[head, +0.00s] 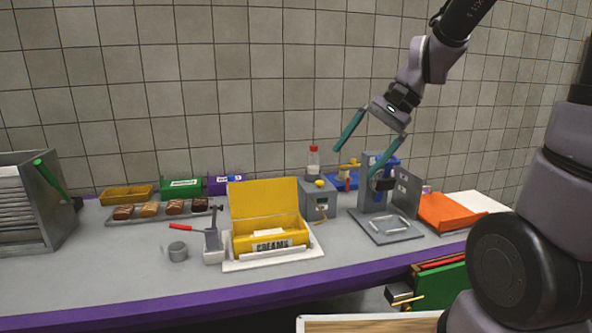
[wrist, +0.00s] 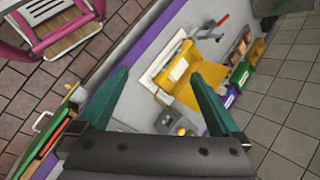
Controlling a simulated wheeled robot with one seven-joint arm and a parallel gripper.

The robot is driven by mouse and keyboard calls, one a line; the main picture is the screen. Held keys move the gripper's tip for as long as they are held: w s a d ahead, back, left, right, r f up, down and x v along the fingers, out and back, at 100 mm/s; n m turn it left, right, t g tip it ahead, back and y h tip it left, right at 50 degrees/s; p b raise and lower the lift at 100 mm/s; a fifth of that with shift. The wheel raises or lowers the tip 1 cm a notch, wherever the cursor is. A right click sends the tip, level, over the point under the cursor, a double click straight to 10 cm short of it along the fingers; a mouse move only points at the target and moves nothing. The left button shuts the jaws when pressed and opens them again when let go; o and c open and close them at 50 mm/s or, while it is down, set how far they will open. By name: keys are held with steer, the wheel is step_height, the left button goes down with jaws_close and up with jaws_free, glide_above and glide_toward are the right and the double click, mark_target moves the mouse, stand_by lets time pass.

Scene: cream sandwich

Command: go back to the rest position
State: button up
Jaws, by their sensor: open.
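My gripper (head: 368,150) is open and empty, with its two teal fingers spread wide. In the head view it hangs in the air over the right part of the counter, above the grey box and the grey stand. The wrist view shows both fingers (wrist: 160,95) with nothing between them but the counter further below. The yellow CREAMS box (head: 268,241) has its lid up and sits on a white tray (head: 240,266). It also shows in the wrist view (wrist: 188,87), apart from the fingers.
The grey counter (head: 110,275) has a purple front edge. A grey box (head: 318,200) with a bottle (head: 313,160), a grey stand (head: 385,228) and an orange sheet (head: 448,212) stand at right. A tiled wall (head: 250,80) is behind.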

steer(key=s+d+r+n+t+h, duration=0.2)
steer(key=s+d+r+t+h, duration=0.2)
steer(key=d+r, duration=0.6)
steer(key=s+d+t, duration=0.1)
steer(key=s+t, duration=0.1)
steer(key=shift+s+d+r+t+h, duration=0.15)
steer(key=shift+s+d+t+h, duration=0.15)
steer(key=shift+t, duration=0.1)
